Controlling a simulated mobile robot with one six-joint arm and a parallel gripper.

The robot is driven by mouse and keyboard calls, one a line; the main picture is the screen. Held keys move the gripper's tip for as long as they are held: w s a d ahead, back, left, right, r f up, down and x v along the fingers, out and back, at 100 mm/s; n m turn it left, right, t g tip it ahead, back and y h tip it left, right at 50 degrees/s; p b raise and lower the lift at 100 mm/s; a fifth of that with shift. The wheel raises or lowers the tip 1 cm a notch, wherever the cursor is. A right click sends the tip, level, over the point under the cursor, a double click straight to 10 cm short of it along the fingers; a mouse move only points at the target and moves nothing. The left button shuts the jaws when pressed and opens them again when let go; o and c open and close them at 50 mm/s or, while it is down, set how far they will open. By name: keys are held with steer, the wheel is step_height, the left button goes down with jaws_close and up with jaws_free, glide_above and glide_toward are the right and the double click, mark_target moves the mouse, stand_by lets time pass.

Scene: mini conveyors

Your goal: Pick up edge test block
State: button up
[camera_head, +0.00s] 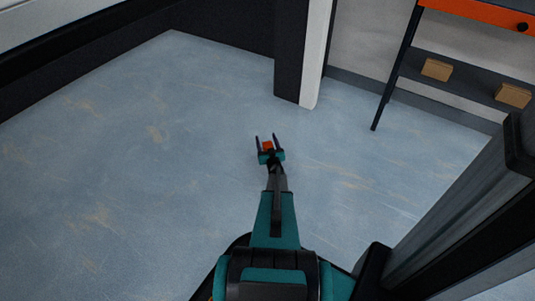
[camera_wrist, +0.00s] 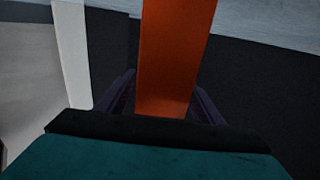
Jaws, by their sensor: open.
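An orange block, which looks like the edge test block (camera_head: 267,146), shows small between the two dark fingers of my gripper (camera_head: 266,138) in the head view. In the wrist view the same orange block (camera_wrist: 175,55) is large and runs from the top edge down between the fingers (camera_wrist: 165,95). My gripper is open, with a finger on each side of the block. I cannot tell whether either finger touches it. The block's lower end is hidden behind the dark gripper body, and what it rests on does not show.
The worn blue-grey floor (camera_head: 110,170) is wide and clear. A white and dark post (camera_head: 314,55) stands ahead. A rack with an orange top (camera_head: 475,10) and a dark shelf (camera_head: 465,80) holding two tan boxes (camera_head: 437,69) is at the upper right.

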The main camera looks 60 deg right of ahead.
jaws_close()
steer(key=shift+r, duration=0.1)
steer(key=s+a+r+p, duration=0.2)
steer(key=s+a, duration=0.1)
steer(key=s, duration=0.4)
steer(key=s+a+r+p, duration=0.2)
steer(key=s+a+p, duration=0.1)
steer(key=s, duration=0.4)
steer(key=shift+s+r+p, duration=0.3)
steer(key=shift+s+r, duration=0.05)
steer(key=shift+r, duration=0.05)
steer(key=shift+a, duration=0.1)
stand_by(0.4)
